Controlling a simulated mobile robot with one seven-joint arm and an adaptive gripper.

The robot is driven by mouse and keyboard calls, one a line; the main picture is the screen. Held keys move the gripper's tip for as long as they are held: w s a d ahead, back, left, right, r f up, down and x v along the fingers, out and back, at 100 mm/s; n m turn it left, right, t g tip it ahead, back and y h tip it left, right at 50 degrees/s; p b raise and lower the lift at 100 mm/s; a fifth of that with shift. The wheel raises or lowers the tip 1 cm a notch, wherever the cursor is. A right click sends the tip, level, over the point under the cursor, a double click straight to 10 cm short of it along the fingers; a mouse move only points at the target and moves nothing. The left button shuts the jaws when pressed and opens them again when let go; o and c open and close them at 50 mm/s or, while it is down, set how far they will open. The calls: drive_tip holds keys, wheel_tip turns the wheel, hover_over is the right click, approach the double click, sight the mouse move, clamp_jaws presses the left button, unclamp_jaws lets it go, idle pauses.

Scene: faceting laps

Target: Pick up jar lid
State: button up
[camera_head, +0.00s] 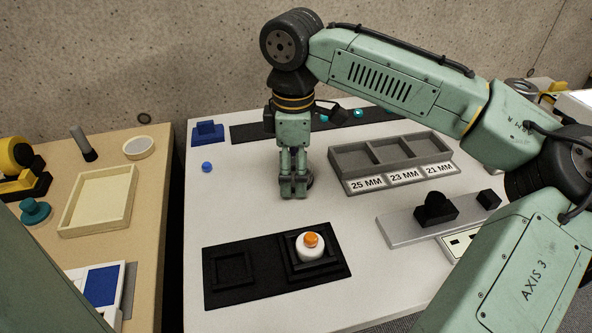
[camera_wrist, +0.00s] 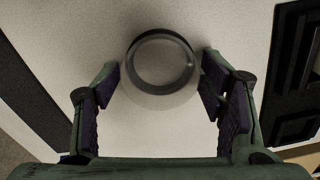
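A round, cup-like piece with a dark ring and a paler, see-through-looking wall, which I take for the jar lid (camera_wrist: 163,90), lies on the white table between my fingertips in the wrist view. My gripper (camera_wrist: 161,88) is open, one finger on each side of it; whether a finger touches it I cannot tell. In the head view my gripper (camera_head: 294,190) points straight down, low over the table. Only a dark edge of the round piece (camera_head: 310,181) shows behind its fingers there.
A black tray (camera_head: 218,296) in front holds a white round piece with an orange top (camera_head: 311,241). A grey three-compartment box (camera_head: 372,146) with size labels stands to the right. A blue ball (camera_head: 207,167) lies at left. A grey bar with black blocks (camera_head: 400,231) lies right.

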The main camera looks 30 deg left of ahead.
drive_tip(key=c, duration=0.6)
